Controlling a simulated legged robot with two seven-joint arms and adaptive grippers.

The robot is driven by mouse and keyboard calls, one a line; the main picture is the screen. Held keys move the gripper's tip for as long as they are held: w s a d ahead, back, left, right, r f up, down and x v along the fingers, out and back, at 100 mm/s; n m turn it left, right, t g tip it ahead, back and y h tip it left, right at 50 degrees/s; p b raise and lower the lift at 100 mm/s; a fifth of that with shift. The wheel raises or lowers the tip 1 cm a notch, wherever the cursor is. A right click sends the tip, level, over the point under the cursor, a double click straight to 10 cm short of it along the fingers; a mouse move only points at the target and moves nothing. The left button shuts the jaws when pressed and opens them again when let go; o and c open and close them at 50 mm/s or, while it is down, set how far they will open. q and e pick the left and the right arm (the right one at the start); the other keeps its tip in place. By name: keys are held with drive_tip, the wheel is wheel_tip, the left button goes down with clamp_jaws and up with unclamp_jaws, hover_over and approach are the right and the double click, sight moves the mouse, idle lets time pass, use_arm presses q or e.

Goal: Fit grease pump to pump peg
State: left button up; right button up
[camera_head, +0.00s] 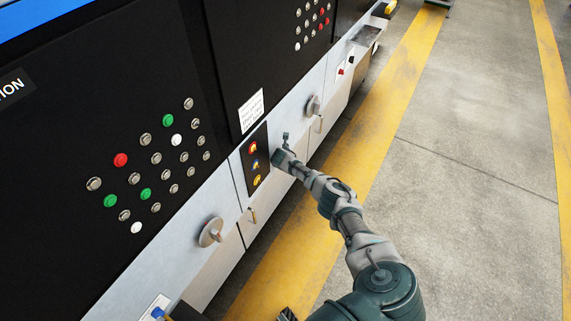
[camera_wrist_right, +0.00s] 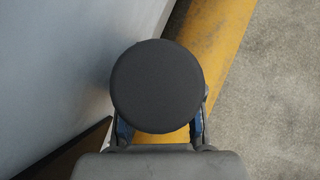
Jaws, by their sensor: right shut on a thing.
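My right gripper (camera_wrist_right: 160,135) is shut on a round, dark grey object, which I take to be the grease pump (camera_wrist_right: 157,86). In the right wrist view, its flat circular face fills the middle and hides most of the fingers. In the head view, my right gripper (camera_head: 284,156) is beside the lower front of the machine, just right of a black panel with coloured knobs. The pump is small there and its outline is hard to separate from the gripper. I cannot pick out the pump peg with certainty. My left gripper cannot be made out.
Round grey knobs (camera_head: 210,232) and small handles (camera_head: 252,215) stick out from the pale machine front. A yellow floor stripe (camera_head: 385,100) runs alongside. The concrete floor (camera_head: 480,150) to the right is clear.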

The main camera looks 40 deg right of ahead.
use_arm(q)
drive_tip(key=shift+f, duration=0.1)
use_arm(e)
drive_tip(key=shift+f, duration=0.1)
drive_tip(key=o, duration=1.2)
